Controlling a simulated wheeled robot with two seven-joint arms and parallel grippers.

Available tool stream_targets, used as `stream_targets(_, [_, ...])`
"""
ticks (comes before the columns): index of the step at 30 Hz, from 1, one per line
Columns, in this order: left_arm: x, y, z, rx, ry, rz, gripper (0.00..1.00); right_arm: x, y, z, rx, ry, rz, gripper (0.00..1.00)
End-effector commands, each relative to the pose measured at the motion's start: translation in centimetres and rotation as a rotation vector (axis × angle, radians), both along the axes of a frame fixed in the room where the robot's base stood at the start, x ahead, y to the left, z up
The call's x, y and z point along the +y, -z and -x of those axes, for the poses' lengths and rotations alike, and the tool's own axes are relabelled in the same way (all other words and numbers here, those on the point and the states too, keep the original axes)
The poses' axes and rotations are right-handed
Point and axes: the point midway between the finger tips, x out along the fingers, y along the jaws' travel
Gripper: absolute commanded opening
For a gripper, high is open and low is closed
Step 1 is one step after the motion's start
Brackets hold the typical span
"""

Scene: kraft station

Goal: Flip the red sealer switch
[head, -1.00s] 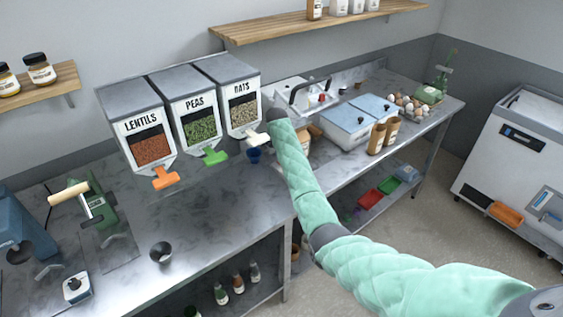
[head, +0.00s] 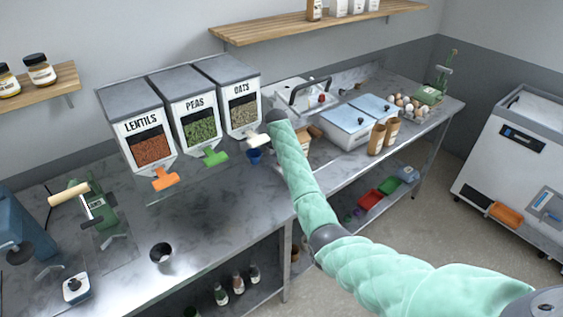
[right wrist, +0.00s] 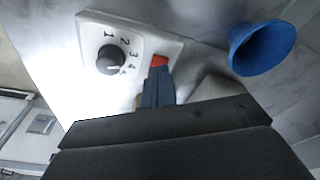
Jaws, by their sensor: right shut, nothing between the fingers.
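The red switch (right wrist: 159,61) is on the white sealer panel (right wrist: 150,32) in the right wrist view, beside a black numbered dial (right wrist: 111,60). My right gripper (right wrist: 157,82) is shut and empty, with its fingertips at the lower edge of the switch, apparently touching or very close. The fingers cover the switch's lower part, so I cannot tell its position. In the head view the white sealer (head: 290,91) with a black handle stands behind my right arm, which hides the gripper. My left gripper is not in view.
A blue funnel (right wrist: 262,48) is close to the right of the panel. Lentil, pea and oat dispensers (head: 190,105) stand left of my arm. The front left bench has some clear room.

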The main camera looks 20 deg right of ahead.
Motion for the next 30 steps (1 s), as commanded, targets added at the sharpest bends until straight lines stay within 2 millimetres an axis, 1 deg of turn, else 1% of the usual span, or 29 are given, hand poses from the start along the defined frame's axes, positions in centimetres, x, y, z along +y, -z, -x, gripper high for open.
stream_targets(1, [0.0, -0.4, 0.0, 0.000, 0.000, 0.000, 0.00, 0.0, -0.6, 0.0, 0.000, 0.000, 0.000, 0.00])
stream_targets(8, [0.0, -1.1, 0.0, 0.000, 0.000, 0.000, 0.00, 0.0, -2.1, 0.0, -0.001, 0.000, 0.000, 0.00])
stream_targets(10, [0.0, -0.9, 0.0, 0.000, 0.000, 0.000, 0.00, 0.0, -2.3, 0.0, -0.002, 0.000, 0.001, 0.00])
stream_targets(24, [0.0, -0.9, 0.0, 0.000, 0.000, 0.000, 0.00, 0.0, -5.4, -0.1, -0.001, 0.000, 0.000, 0.00])
stream_targets(30, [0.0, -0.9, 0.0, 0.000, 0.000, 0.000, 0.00, 0.0, -6.4, 0.0, -0.001, 0.000, 0.000, 0.00])
